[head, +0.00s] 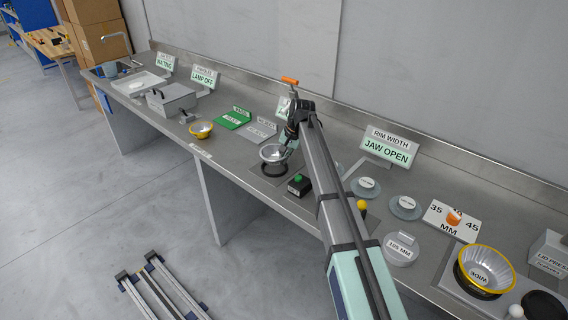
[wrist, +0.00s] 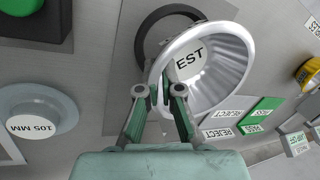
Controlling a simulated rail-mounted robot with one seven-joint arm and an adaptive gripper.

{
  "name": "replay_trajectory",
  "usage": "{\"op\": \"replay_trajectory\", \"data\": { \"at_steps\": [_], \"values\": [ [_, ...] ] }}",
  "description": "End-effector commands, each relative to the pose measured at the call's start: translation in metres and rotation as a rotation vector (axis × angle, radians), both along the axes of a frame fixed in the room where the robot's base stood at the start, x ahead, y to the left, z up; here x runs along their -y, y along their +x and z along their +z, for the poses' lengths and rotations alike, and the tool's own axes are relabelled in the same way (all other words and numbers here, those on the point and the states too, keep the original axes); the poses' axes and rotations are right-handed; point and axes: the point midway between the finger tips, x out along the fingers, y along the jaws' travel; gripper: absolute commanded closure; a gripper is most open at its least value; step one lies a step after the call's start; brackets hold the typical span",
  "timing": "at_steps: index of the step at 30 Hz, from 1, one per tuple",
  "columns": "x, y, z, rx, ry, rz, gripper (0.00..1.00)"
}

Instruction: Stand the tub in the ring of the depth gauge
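The tub (head: 273,152) is a silver fluted bowl with a white label inside. It also shows in the wrist view (wrist: 228,62), where only "EST" can be read. A black ring (head: 274,170) shows below the tub, and its dark arc (wrist: 147,42) shows past the tub's rim in the wrist view. I cannot tell whether the tub is fully seated in it. My gripper (wrist: 160,92) is at the tub's near rim, with its fingertips apart, one outside the wall and one over the inside. In the head view my gripper (head: 290,140) is partly hidden by my arm.
A black box with a green button (head: 299,185) stands close right of the ring. Green and grey sorting plates (head: 234,118) lie to the left. A yellow-rimmed bowl (head: 201,130) is farther left; another, larger (head: 486,268), is at the right. Grey discs (head: 405,208) lie on the bench.

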Motion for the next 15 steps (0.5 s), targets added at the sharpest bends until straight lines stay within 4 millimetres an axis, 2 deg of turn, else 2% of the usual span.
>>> {"op": "replay_trajectory", "data": {
  "at_steps": [4,10,15],
  "values": [
    [0.001,0.0,-0.009,-0.002,0.0,0.001,1.0],
    [0.001,-0.001,-0.032,-0.002,0.0,0.001,1.0],
    [0.0,0.0,-0.035,0.0,0.0,0.0,1.0]
  ]
}}
